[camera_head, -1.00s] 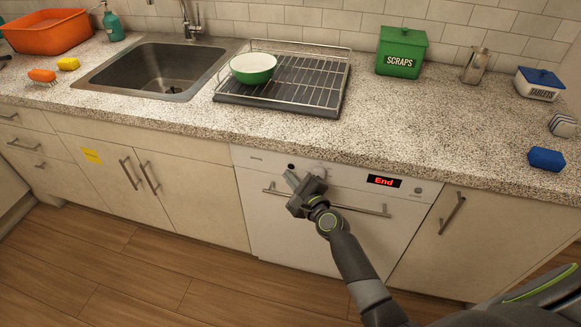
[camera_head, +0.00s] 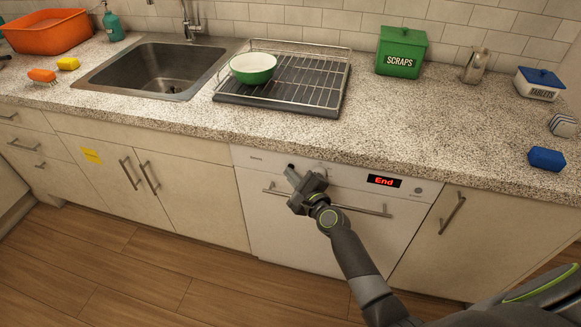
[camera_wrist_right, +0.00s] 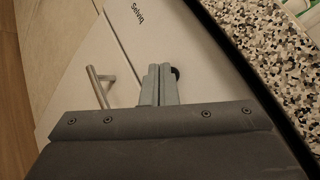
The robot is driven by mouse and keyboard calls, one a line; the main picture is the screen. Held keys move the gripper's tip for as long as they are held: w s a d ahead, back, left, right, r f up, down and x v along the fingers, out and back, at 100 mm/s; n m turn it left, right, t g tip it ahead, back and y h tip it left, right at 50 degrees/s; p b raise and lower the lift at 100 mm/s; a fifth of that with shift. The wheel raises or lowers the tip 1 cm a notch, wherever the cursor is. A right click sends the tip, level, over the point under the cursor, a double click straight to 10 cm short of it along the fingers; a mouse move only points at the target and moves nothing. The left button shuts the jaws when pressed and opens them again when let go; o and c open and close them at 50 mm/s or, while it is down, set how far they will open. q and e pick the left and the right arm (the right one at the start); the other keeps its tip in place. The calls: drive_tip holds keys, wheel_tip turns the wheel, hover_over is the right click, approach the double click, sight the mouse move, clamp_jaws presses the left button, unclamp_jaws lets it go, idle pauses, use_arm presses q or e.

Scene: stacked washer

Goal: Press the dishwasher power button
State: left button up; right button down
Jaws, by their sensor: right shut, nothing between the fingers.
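The dishwasher (camera_head: 290,230) is built in under the counter, with a white front, a bar handle and a red "End" display (camera_head: 383,181). A small dark round button (camera_wrist_right: 175,73) is on its panel, at the right of my fingertips in the right wrist view. I take it for the power button. My right gripper (camera_head: 290,172) is shut and empty. Its fingertips overlap the button in the head view, partly hiding it. I cannot tell whether they touch it. My left gripper is not in view.
The drying rack (camera_head: 335,90) with a green bowl (camera_head: 253,67) stands on the counter above.

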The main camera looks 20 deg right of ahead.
drive_tip(key=shift+w+d, duration=0.1)
drive_tip(key=shift+w, duration=0.05)
idle(0.4)
drive_tip(key=shift+s+a, duration=0.35)
drive_tip(key=shift+s, duration=0.2)
drive_tip(key=s+a, duration=0.3)
drive_tip(key=s, duration=0.2)
drive_tip(key=shift+a+p, duration=0.2)
drive_tip(key=shift+p, duration=0.2)
drive_tip(key=shift+f, duration=0.1)
